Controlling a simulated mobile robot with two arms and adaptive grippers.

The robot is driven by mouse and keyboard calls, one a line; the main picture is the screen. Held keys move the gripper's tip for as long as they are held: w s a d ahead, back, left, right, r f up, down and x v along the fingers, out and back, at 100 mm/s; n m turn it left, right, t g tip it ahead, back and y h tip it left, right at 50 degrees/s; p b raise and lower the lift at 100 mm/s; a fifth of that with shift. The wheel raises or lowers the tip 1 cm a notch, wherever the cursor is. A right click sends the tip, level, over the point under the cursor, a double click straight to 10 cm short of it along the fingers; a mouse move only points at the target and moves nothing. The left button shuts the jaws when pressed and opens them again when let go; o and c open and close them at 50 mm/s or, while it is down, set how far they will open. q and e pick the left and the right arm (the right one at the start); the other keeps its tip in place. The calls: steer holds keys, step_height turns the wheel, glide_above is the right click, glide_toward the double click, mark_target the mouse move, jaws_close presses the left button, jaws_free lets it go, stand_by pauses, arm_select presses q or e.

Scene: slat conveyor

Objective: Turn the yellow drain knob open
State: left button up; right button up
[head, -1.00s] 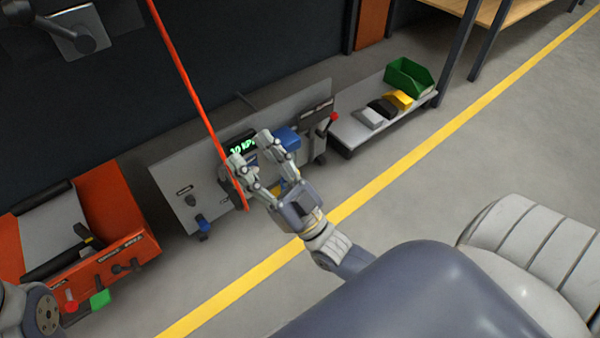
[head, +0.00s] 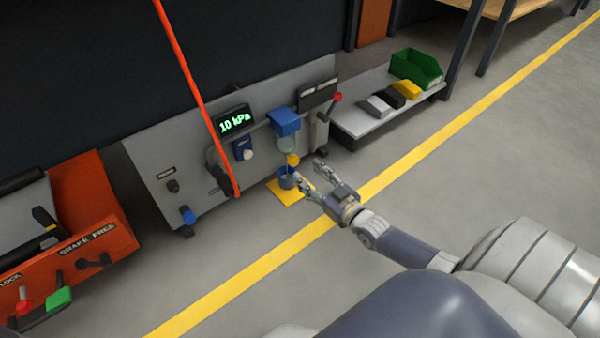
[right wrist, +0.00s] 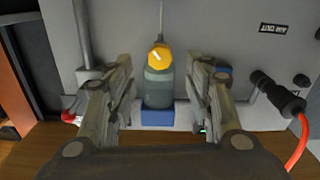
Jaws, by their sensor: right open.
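The yellow drain knob (head: 292,159) sits under the clear bowl (head: 286,143) of the blue-topped filter unit (head: 284,121) on the grey panel. In the right wrist view the knob (right wrist: 159,56) is a round yellow face with a slanted white mark, centred between the fingers with a visible gap on both sides. My right gripper (head: 311,175) is open and empty, just right of and below the knob in the head view, its fingers pointing at the panel. My left gripper is out of view.
A blue cup (head: 287,179) stands on a yellow mat (head: 291,194) below the knob. A red hose (head: 196,95) hangs in front of the panel. A display (head: 234,122) reads 10 kPa. A low bench (head: 350,122) with bins stands right. The floor in front is clear.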

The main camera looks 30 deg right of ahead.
mark_target(296, 162)
steer(key=w+b, duration=0.1)
steer(key=w, duration=0.1)
steer(key=w+b, duration=0.1)
steer(key=w, duration=0.1)
steer(key=shift+a+f, duration=0.15)
steer(key=shift+w+b, duration=0.3)
steer(key=shift+w, duration=0.25)
steer(key=shift+c, duration=0.3)
steer(key=shift+r, duration=0.2)
steer(key=c, duration=1)
